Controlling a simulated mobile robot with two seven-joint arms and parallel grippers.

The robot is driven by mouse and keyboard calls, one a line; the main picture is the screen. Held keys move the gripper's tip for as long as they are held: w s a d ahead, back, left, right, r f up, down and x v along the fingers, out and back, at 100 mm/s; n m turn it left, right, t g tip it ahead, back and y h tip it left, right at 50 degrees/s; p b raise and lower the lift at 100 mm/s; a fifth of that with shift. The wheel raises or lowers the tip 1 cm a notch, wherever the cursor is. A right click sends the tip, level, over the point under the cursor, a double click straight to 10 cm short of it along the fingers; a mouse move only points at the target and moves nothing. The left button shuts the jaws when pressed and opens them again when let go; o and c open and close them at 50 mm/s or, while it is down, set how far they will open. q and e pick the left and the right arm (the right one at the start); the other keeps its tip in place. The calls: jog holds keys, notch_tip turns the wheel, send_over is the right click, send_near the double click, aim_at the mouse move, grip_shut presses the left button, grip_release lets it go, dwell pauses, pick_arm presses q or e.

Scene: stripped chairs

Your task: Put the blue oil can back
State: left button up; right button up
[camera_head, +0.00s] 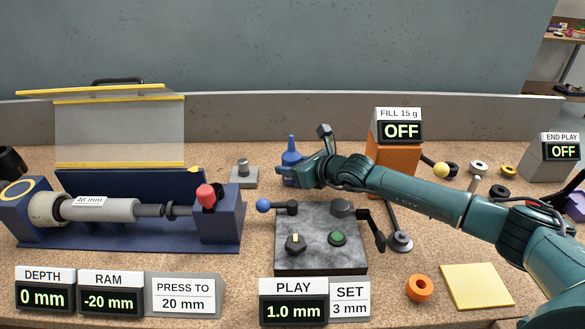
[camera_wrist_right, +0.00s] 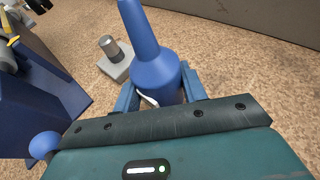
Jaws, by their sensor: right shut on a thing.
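The blue oil can (camera_head: 290,154) stands upright at the back of the bench, behind the grey block with the knobs in the head view. It has a tapered spout. In the right wrist view the blue oil can (camera_wrist_right: 155,65) sits between the two blue fingers of my right gripper (camera_wrist_right: 160,95). My right gripper (camera_head: 293,175) is shut on its body. Its base is hidden behind the gripper, so I cannot tell whether it touches the bench. My left gripper is in neither view.
A small grey block with a peg (camera_head: 243,175) stands left of the can. The blue press (camera_head: 120,235) fills the left side. The grey knob block (camera_head: 320,255) lies in front. An orange dispenser (camera_head: 395,155) stands to the right.

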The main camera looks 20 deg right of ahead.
jog(key=shift+f, duration=0.35)
jog(key=shift+f, duration=0.15)
jog(key=o, duration=1.2)
